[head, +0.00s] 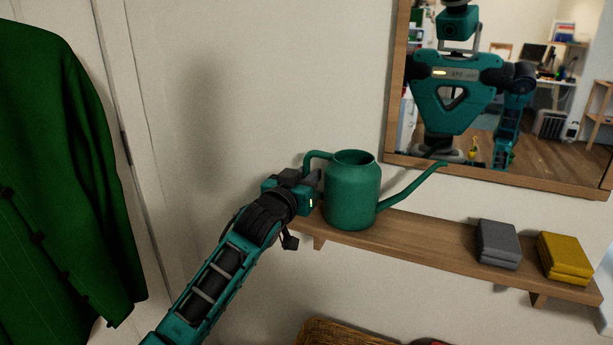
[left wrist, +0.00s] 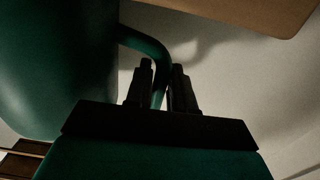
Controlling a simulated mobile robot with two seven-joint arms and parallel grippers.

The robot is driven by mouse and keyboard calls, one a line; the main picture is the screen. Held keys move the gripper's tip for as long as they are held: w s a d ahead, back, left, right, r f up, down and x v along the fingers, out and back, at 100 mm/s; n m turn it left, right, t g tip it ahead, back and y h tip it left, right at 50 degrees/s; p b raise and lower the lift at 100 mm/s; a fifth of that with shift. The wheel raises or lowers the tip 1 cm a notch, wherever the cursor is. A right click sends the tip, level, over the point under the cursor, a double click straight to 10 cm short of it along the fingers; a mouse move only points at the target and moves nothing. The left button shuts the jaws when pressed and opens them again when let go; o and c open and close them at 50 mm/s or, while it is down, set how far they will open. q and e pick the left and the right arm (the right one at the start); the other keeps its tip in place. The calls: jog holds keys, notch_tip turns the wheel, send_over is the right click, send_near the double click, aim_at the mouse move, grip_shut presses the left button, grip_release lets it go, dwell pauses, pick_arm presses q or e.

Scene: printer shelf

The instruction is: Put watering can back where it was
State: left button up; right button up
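The green watering can (head: 352,195) is upright at the left end of the wooden wall shelf (head: 425,240), its spout pointing right. Its base overlaps the shelf's front edge in the head view; I cannot tell whether it rests on the board or hangs just above it. My left gripper (head: 316,186) is at the can's handle (head: 308,158), on the left side. In the left wrist view, the fingers (left wrist: 163,85) stand close on both sides of the handle (left wrist: 150,45), and it looks clamped. The can body (left wrist: 60,70) fills the left there. My right gripper is not directly visible.
A grey folded stack (head: 498,243) and a yellow folded stack (head: 565,257) lie on the shelf's right part. The shelf's middle is clear. A wood-framed mirror (head: 500,175) hangs above, reflecting me. A green garment (head: 60,180) hangs at left. A woven item (head: 345,332) shows below.

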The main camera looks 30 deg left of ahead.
pick_arm(q)
jog(key=o, duration=0.4)
jog(key=shift+r, duration=0.2)
jog(key=s, duration=1.2)
jog(key=s+d+f+m+g+h, duration=0.1)
jog(key=s+d+f, duration=0.3)
jog(key=f, duration=0.6)
jog(key=s+d+f+m+g+h, duration=0.1)
jog(key=s+d+f+g, duration=0.2)
jog(key=s+f, duration=0.5)
jog(key=s+d+f+m+g+h, duration=0.1)
jog(key=s+d+f+g, duration=0.2)
jog(key=f, duration=1)
jog(key=shift+s+d, duration=0.6)
jog(key=shift+s, duration=0.35)
jog(key=shift+s+d, duration=0.6)
jog(key=shift+s, duration=0.35)
jog(key=shift+p, duration=0.3)
jog(key=shift+r+p, duration=0.75)
jog(key=shift+r, duration=0.05)
